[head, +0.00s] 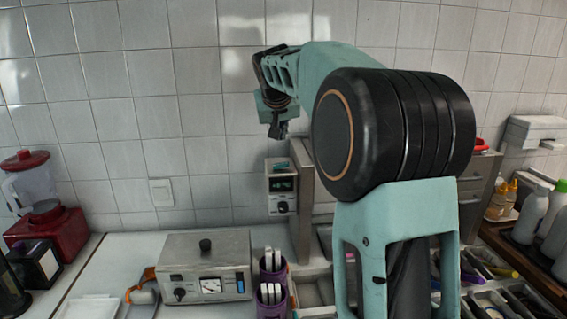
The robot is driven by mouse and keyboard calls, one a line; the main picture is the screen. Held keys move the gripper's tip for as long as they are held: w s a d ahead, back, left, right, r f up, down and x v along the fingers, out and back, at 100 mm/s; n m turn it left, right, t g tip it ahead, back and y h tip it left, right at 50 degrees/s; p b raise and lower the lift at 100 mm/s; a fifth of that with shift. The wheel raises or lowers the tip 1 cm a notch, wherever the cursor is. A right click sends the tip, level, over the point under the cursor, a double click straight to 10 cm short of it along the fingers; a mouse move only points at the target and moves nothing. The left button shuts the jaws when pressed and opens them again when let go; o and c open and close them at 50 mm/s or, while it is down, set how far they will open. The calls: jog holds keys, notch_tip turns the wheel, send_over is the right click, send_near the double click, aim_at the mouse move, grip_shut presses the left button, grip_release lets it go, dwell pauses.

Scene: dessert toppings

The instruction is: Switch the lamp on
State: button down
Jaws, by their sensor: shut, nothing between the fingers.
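No lamp can be made out in the head view. A white wall switch (161,192) is on the tiled wall, left of centre. My gripper (278,132) is high up in front of the tiles, pointing down. It is shut and empty, to the right of the switch and above it, apart from it. My own arm hides much of the right half of the view.
A metal box with dials (205,267) stands on the white counter (128,250), beside purple cups (273,274). A control box with a green display (282,186) is below my gripper. A red blender (45,225) stands at left, bottles (530,215) at right.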

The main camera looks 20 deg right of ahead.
jog(key=shift+d+r, duration=0.15)
jog(key=shift+r, duration=0.15)
jog(key=p, duration=0.2)
send_over(281, 165)
jog(key=s, duration=0.1)
jog(key=f, duration=0.6)
jog(key=shift+s+f, duration=0.2)
jog(key=f, duration=0.3)
jog(key=shift+w+d+f+p, duration=0.2)
jog(key=shift+d+p, duration=0.05)
jog(key=shift+p, duration=0.05)
jog(key=shift+f, duration=0.6)
